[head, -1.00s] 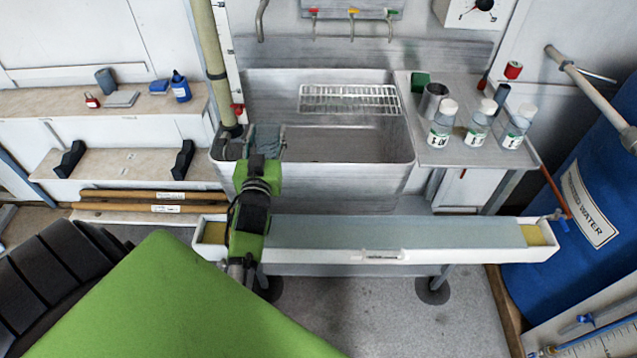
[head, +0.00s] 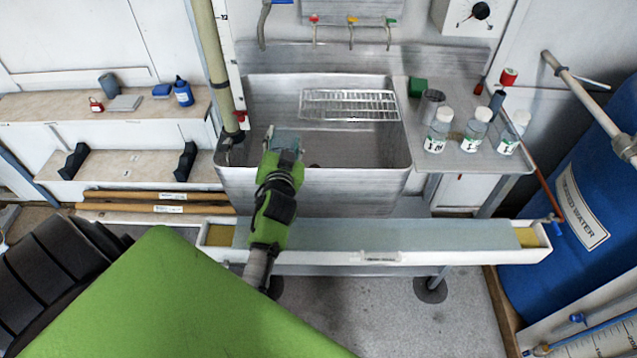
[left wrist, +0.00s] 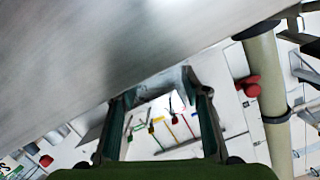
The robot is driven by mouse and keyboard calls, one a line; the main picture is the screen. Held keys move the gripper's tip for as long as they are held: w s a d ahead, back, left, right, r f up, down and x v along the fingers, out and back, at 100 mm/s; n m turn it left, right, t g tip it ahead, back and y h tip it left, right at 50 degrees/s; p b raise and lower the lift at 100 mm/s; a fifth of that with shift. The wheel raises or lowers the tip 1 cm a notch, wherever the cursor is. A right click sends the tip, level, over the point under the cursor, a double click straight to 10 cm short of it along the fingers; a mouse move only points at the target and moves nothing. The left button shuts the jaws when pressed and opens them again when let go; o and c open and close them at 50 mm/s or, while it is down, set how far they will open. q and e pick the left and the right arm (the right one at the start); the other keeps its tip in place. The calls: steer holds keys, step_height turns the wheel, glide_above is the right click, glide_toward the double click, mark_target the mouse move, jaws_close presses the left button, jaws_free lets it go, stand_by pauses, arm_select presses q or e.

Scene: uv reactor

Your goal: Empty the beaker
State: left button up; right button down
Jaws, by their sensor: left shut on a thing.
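My left gripper (head: 284,146) is over the front left part of the metal sink (head: 390,155), shut on a small translucent bluish beaker (head: 286,136). The fingers hide part of the beaker, and I cannot tell what is in it or its exact tilt. In the left wrist view the two fingers of the left gripper (left wrist: 160,95) stand apart, with the wall fittings seen between them. The beaker itself is hard to make out there. My right gripper is in neither view.
A wire rack (head: 350,104) lies across the sink's back. Several labelled bottles and a metal cup (head: 430,104) stand on the right side table (head: 455,155). A tall pipe (head: 216,60) rises at the sink's left. A long white trough (head: 380,257) runs in front.

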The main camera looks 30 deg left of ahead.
mark_target(297, 137)
arm_select(q)
steer(key=shift+w+d+r+m+g+p, duration=0.2)
steer(key=shift+w+d+r+m+p, duration=0.1)
steer(key=shift+w+m+p, duration=0.25)
steer(key=shift+w+d+r+m+g+p, duration=0.2)
steer(key=shift+w+d+r+m+p, duration=0.1)
steer(key=shift+p, duration=0.35)
steer(key=shift+f, duration=0.3)
steer(key=shift+w+d+f+m+g+p, duration=0.1)
steer(key=shift+w+f+m+g+p, duration=0.25)
steer(key=shift+m, duration=0.3)
steer(key=r+m+g+p, duration=0.1)
steer(key=p, duration=0.2)
steer(key=shift+d+r+m+y+p, duration=0.2)
steer(key=shift+m+y+p, duration=0.1)
steer(key=shift+m, duration=0.1)
steer(key=shift+w+r+m+g+p, duration=0.1)
steer(key=shift+w+m+g+p, duration=0.1)
steer(key=shift+m+g+p, duration=0.65)
steer(key=shift+d+p, duration=0.1)
steer(key=shift+p, duration=0.2)
steer(key=shift+w+d, duration=0.1)
steer(key=shift+w, duration=0.05)
steer(key=shift+y, duration=0.3)
steer(key=shift+w+d+f+m, duration=0.15)
steer(key=shift+w+f+m, duration=0.05)
steer(key=shift+m, duration=0.05)
